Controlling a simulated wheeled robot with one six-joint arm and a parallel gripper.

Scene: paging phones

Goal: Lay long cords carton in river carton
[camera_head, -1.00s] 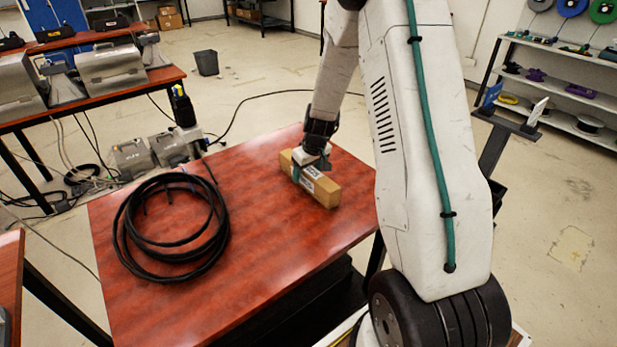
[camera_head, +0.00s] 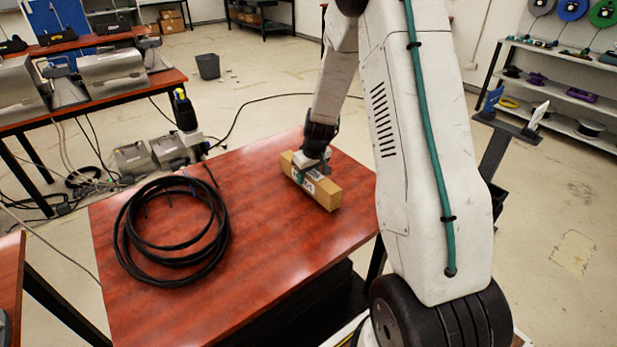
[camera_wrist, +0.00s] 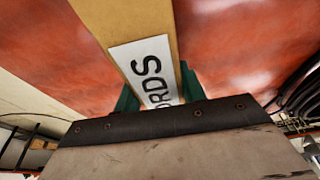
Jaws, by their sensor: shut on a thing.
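A long brown carton (camera_head: 318,190) is at the back right of the red table. In the wrist view the carton (camera_wrist: 190,40) carries a white label (camera_wrist: 150,70) with the letters "ORDS" showing. My gripper (camera_head: 310,172) is shut on the carton, with its green fingers (camera_wrist: 158,92) on both sides of it. I cannot tell whether the carton rests on the table or hangs just above it. I cannot make out a carton marked river in either view.
The red table (camera_head: 265,265) has a coil of black cable (camera_head: 172,232) on its left half. The tabletop between coil and carton is bare. A dark bin (camera_head: 208,66) stands on the floor behind. Shelves (camera_head: 565,90) stand at the right.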

